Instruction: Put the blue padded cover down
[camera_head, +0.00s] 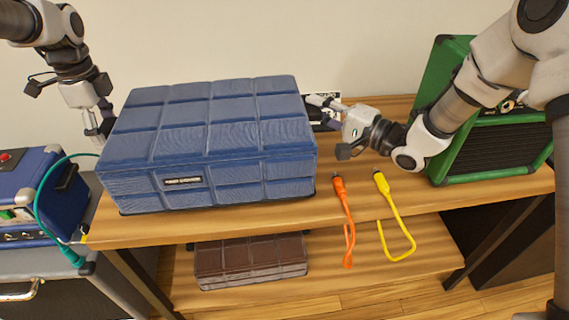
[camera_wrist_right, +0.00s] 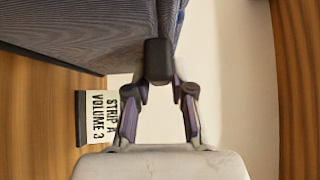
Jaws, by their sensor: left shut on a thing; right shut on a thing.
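The blue padded cover (camera_head: 210,140) is a large quilted box shape with a small label on its front. It sits level over the left part of the wooden table, with a thin dark edge showing below it. My left gripper (camera_head: 104,125) is shut at its left side; the grip itself is partly hidden. My right gripper (camera_head: 318,102) is shut at its right rear side. In the right wrist view, the cover (camera_wrist_right: 85,30) fills the upper left, and the right gripper's fingers (camera_wrist_right: 160,82) close on a dark piece at its edge.
An orange cable (camera_head: 344,215) and a yellow cable (camera_head: 391,215) lie right of the cover. A green amp (camera_head: 500,150) stands at the right, a blue case (camera_head: 25,200) at the left. A brown padded box (camera_head: 250,260) is on the lower shelf. A book (camera_wrist_right: 98,117) lies behind.

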